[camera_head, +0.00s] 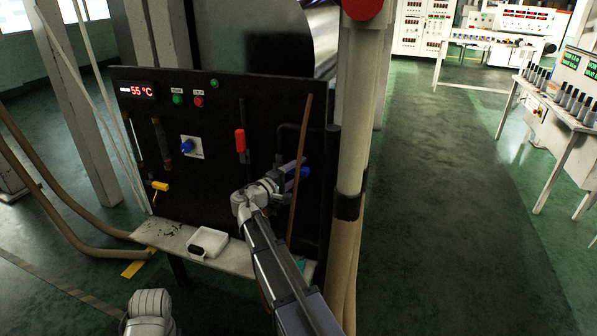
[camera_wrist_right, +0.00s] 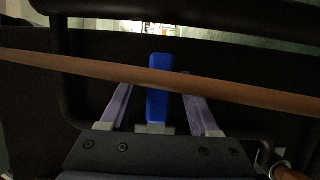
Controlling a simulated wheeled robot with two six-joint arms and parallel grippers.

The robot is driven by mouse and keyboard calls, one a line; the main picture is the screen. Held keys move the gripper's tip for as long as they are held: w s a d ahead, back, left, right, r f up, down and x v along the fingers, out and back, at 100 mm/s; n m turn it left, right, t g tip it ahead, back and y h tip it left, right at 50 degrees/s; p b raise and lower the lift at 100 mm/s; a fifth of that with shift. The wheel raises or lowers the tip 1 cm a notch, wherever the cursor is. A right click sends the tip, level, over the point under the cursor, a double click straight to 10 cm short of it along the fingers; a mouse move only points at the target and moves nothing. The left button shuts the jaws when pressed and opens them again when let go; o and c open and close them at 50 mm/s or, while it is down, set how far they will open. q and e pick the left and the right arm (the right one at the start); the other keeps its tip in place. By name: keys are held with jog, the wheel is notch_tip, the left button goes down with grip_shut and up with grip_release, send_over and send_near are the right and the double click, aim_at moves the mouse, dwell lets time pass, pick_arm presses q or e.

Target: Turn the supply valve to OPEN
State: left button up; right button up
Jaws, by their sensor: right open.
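A blue valve handle (camera_head: 302,172) sits on the right part of the black panel (camera_head: 215,200). In the right wrist view the blue handle (camera_wrist_right: 158,88) stands between the two fingers of my right gripper (camera_wrist_right: 160,100), with gaps visible on both sides. In the head view my right gripper (camera_head: 288,176) is at this handle, open. A red handle (camera_head: 240,140) is upright at the panel's middle, and a yellow handle (camera_head: 160,186) lies sideways at its left. No readable label shows which valve is the supply. My left gripper is not in view.
A thick beige post (camera_head: 352,130) stands just right. A blue knob (camera_head: 187,147) and white tray (camera_head: 208,242) are left. Floor at right is clear.

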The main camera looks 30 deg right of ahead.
grip_shut()
dwell(0.5)
dwell(0.9)
